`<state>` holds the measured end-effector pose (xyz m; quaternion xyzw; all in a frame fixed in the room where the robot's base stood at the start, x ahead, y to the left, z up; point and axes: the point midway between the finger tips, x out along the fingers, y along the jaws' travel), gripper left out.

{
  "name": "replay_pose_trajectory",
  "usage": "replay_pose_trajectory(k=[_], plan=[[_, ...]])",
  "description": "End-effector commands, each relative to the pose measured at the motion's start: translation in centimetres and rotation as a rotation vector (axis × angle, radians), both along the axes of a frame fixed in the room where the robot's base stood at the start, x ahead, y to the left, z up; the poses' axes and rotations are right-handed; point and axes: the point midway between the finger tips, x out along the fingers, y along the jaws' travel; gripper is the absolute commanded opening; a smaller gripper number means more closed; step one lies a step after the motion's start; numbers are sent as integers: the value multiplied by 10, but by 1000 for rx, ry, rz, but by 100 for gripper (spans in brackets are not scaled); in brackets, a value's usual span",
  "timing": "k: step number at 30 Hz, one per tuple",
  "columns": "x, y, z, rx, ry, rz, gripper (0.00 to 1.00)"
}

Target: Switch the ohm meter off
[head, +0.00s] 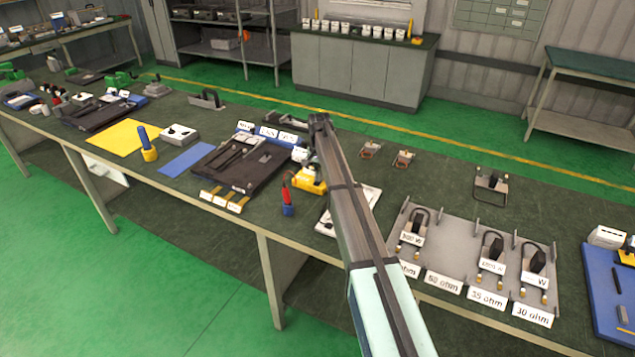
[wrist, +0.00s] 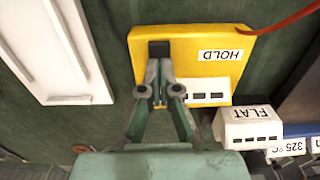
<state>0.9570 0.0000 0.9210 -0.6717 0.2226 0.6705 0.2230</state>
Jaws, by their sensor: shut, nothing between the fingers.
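A yellow box (wrist: 200,50) marked HOLD has a black square part near its left end, and I take it as the ohm meter, though its face does not name it. It also shows on the bench in the head view (head: 309,181), partly behind my arm. My gripper (wrist: 160,97) is shut and empty in the wrist view, with its fingertips over the left part of the yellow box, just below the black part. I cannot tell whether they touch it. In the head view my arm hides the fingers.
A white block marked FLAT (wrist: 248,127) stands close to the box's right. A red cable (wrist: 290,20) runs at upper right. A white panel (wrist: 65,50) lies left. In the head view, a dark tool tray (head: 240,165) and a grey resistor rack (head: 450,240) flank the box.

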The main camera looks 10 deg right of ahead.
Motion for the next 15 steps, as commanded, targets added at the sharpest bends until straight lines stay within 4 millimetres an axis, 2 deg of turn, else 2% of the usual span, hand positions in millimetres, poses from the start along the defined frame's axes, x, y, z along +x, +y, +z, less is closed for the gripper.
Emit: replay_pose_trajectory(k=[15], plan=[[-1,0,35,0,1,0,0]])
